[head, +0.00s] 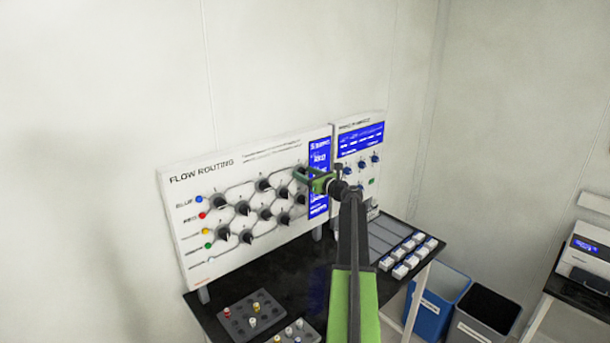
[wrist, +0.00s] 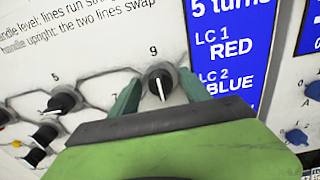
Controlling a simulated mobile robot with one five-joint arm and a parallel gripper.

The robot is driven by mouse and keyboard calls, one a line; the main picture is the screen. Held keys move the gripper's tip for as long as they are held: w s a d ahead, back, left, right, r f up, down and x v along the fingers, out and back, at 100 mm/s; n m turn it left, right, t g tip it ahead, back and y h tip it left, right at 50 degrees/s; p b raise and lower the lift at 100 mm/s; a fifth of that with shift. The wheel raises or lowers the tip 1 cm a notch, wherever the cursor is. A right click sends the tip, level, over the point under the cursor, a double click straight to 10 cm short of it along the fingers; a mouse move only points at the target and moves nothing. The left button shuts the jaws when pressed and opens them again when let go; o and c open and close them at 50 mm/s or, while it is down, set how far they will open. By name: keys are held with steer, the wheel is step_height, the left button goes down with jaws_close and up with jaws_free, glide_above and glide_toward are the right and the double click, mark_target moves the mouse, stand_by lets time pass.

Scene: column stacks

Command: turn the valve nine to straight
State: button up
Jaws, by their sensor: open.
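Valve nine (wrist: 158,82) is a round black knob with a white mark under a printed "9" in the wrist view. Its handle and mark stand close to upright, slightly tilted. My gripper (wrist: 160,88) is open, with one green finger on each side of the knob. I cannot tell whether the fingers touch it. In the head view my gripper (head: 309,180) is at the right end of the knob rows on the flow routing panel (head: 240,256), covering part of valve nine. Printed text says level handles run lines straight and upright handles swap them.
Valve five (wrist: 65,100) and several other black knobs lie to the left. A blue screen (wrist: 232,60) is just right of valve nine. A second panel (head: 345,150) with blue knobs stands further right. A black table (head: 300,290) below holds racks and white blocks.

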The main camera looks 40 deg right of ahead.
jaws_close()
steer(key=shift+n, duration=0.3)
steer(key=n, duration=0.3)
steer(key=shift+n, duration=0.3)
steer(key=n, duration=0.4)
steer(key=shift+a+f+n, duration=0.1)
steer(key=shift+a+n, duration=0.05)
steer(key=shift+n, duration=0.15)
steer(key=n, duration=0.9)
steer(key=shift+f, duration=0.1)
stand_by(0.4)
